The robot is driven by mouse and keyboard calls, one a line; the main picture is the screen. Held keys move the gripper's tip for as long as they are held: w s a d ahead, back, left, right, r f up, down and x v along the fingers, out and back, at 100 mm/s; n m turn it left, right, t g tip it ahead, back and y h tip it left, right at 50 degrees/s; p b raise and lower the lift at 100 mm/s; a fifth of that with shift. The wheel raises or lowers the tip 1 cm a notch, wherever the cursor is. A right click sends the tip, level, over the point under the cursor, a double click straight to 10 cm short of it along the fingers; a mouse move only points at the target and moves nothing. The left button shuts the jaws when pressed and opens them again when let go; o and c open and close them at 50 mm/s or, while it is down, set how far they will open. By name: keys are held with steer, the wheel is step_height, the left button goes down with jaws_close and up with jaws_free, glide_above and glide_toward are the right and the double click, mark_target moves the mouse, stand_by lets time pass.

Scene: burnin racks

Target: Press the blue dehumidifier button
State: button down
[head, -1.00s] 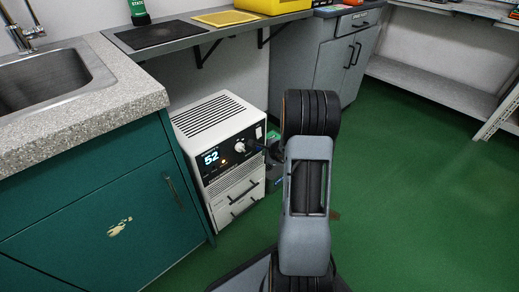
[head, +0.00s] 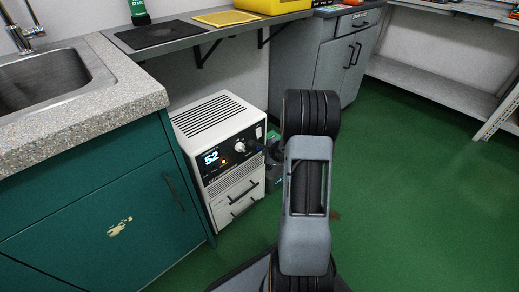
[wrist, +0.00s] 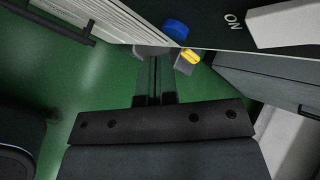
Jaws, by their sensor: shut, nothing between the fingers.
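The white dehumidifier (head: 222,112) stands on the floor beside the teal cabinet, with a black control panel whose display reads 52. In the wrist view, its blue button (wrist: 175,29) sticks out from the dark panel (wrist: 207,24) at the top. My gripper (wrist: 156,58) is shut and empty, with its fingertips just below the blue button in the picture. A small gap shows between them, but I cannot tell the depth. In the head view, my arm hides most of the gripper, and the blue button is too small to make out surely.
A yellow part (wrist: 190,56) shows close to my fingertips. The teal sink cabinet (head: 100,215) stands left of the dehumidifier and a grey cabinet (head: 335,70) behind. Green floor (head: 430,190) is free at right.

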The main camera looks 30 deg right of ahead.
steer(key=shift+w, duration=0.15)
steer(key=shift+w+a+b, duration=0.1)
steer(key=shift+w+b, duration=0.2)
steer(key=shift+w+a, duration=0.1)
steer(key=shift+w, duration=0.3)
stand_by(0.8)
steer(key=shift+s, duration=0.15)
steer(key=shift+s+b, duration=0.55)
steer(key=shift+s, duration=0.15)
steer(key=shift+d, duration=0.2)
steer(key=shift+s+d+b, duration=0.2)
steer(key=shift+s+b, duration=0.2)
steer(key=shift+s, duration=0.85)
steer(key=shift+s+d+b, duration=0.2)
steer(key=shift+s+b, duration=0.2)
steer(key=shift+s, duration=0.85)
